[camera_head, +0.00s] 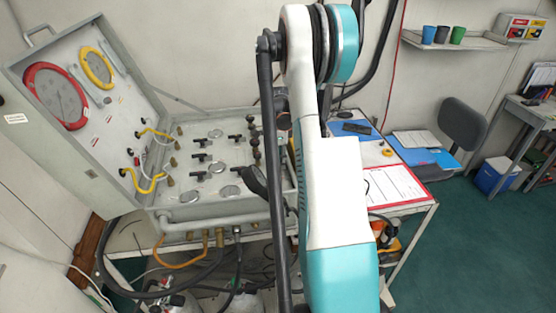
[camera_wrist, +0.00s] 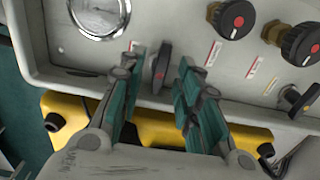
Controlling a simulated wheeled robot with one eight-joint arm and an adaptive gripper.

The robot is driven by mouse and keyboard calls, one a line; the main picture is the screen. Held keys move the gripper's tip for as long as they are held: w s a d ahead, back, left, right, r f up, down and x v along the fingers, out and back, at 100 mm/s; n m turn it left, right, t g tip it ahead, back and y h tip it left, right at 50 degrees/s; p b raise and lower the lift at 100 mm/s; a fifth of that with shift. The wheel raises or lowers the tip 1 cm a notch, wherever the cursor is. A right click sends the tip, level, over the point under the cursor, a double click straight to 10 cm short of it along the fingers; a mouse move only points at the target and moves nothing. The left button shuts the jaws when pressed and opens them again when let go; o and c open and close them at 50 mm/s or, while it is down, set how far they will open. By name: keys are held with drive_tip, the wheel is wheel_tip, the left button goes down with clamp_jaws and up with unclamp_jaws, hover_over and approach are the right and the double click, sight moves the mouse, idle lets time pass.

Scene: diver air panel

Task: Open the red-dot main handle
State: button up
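In the wrist view a black lever handle (camera_wrist: 161,66) with a red mark on it stands on the grey panel (camera_wrist: 165,25), and it lies between the fingertips of my gripper (camera_wrist: 160,60). My gripper is open, with its teal-padded fingers apart on the left and right of this handle. I see a gap on each side, though exact depth is hard to tell. In the head view the valve box (camera_head: 190,226) stands open on a table with several black handles, and my arm hides my gripper and the box's right part.
Two round black knobs with red dots (camera_wrist: 237,20) (camera_wrist: 302,44) and another black handle (camera_wrist: 301,99) are to the right. A gauge (camera_wrist: 98,16) is at upper left. A yellow object (camera_wrist: 70,108) lies below the panel edge. A red-framed sheet (camera_head: 393,186) lies on the table.

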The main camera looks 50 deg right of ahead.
drive_tip(key=shift+c, duration=0.5)
clamp_jaws()
